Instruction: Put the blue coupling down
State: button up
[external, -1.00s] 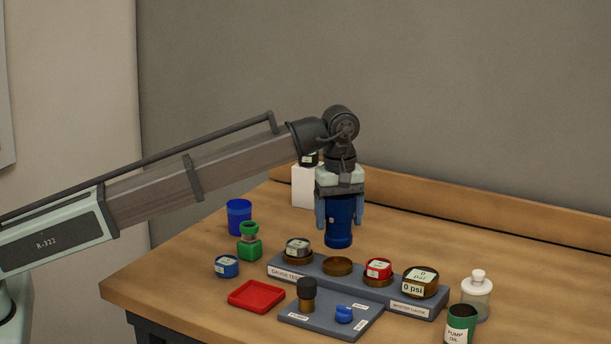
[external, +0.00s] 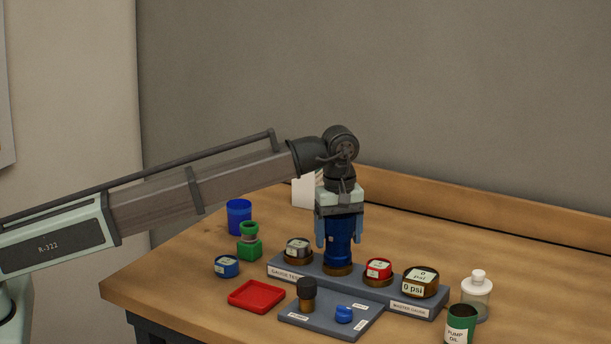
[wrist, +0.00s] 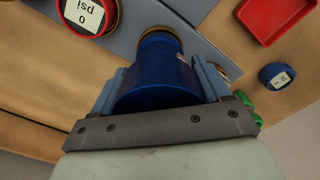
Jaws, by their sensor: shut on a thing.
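The blue coupling (external: 339,254) is a dark blue upright cylinder, also large in the wrist view (wrist: 155,78). My gripper (external: 339,238) is shut on it, with a finger on either side. Its lower end is at the brown round seat (external: 337,270) in the grey gauge stand (external: 393,295), between the grey-topped gauge and the red gauge. It appears to meet the seat, but I cannot tell whether it bears on it fully. The seat's inside is hidden by the coupling.
A grey-topped gauge (external: 298,249), a red gauge (external: 378,269) and a larger 0 psi gauge (external: 420,280) sit on the stand. A red tray (external: 257,295), a blue gauge (external: 227,267) and a blue cup (external: 239,216) are on the left. An oil can (external: 461,326) is front right.

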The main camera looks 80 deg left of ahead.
jog(key=shift+f, duration=0.15)
jog(key=o, duration=1.3)
jog(key=shift+c, duration=0.2)
notch_tip(320, 180, up, 13)
jog(key=shift+r, duration=0.15)
